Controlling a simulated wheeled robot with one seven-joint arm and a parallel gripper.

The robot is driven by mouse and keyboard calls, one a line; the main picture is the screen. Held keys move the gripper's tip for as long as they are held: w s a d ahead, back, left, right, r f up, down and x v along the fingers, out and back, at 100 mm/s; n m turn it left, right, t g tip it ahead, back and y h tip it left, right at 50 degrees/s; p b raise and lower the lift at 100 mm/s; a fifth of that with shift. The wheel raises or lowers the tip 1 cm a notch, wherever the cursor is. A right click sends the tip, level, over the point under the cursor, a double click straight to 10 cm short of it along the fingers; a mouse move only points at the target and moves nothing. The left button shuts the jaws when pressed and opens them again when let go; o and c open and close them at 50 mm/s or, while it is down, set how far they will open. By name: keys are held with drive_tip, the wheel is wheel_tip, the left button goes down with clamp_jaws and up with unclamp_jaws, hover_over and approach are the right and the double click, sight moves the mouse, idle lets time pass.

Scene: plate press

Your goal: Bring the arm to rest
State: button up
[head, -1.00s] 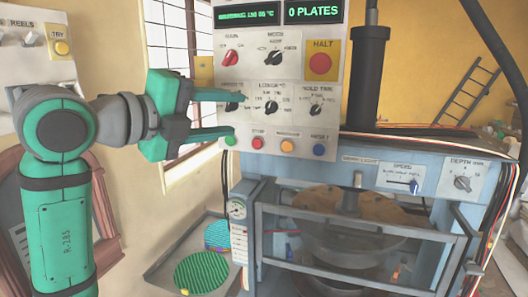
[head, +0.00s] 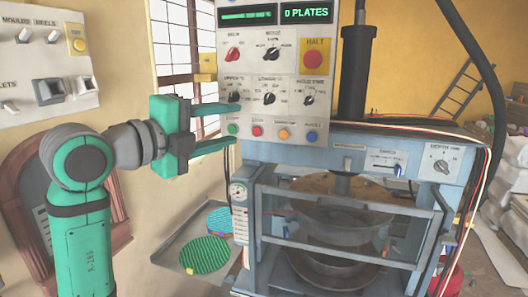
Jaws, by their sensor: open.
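My gripper (head: 236,125) is open and empty, its two green fingers pointing right at the left edge of the control panel (head: 290,70). The fingertips overlap the panel's edge near the green button and the left lower knob in this view; I cannot tell if they touch it. My green and grey arm comes up from the lower left and bends toward the panel. The panel's display reads 0 PLATES.
The blue press (head: 340,140) with its barred front stands right of centre. A grey tray (head: 172,250) with a green ribbed disc (head: 204,254) sits at its left. A switch board (head: 50,68) is on the left wall. A red bucket (head: 447,278) stands at lower right.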

drive_tip(key=w+f+n+t+y, duration=0.1)
drive_tip(key=w+f+n, duration=0.1)
drive_tip(key=f+n, duration=0.35)
drive_tip(key=w+f+n+t+y, duration=0.1)
drive_tip(key=w+f+n+t, duration=0.1)
drive_tip(key=f, duration=0.7)
drive_tip(key=w+f+n+t, duration=0.1)
drive_tip(key=w+f+n, duration=0.25)
drive_tip(key=f, duration=0.45)
drive_tip(key=s+d+f+n+y, duration=0.1)
drive_tip(key=s+f+n+y, duration=0.2)
drive_tip(key=f, duration=0.5)
drive_tip(key=s+d+f+n+t+y, duration=0.15)
drive_tip(key=f+n, duration=0.25)
drive_tip(key=f, duration=0.4)
drive_tip(key=s+f+n+g+y, duration=0.1)
drive_tip(key=s+f+n+y, duration=0.2)
drive_tip(key=f, duration=0.5)
drive_tip(key=s+d+f+n+g+y, duration=0.1)
drive_tip(key=s+d+f+n, duration=0.15)
drive_tip(key=s+f, duration=0.65)
drive_tip(key=s+d+f+n+g+y, duration=0.1)
drive_tip(key=s+f+n, duration=0.4)
drive_tip(key=s, duration=0.6)
drive_tip(key=s+d, duration=0.1)
drive_tip(key=s, duration=2.1)
drive_tip(key=shift+s+d+f+m+g, duration=0.15)
drive_tip(key=shift+s+d+m+g, duration=0.2)
drive_tip(key=shift+s+d+m, duration=0.1)
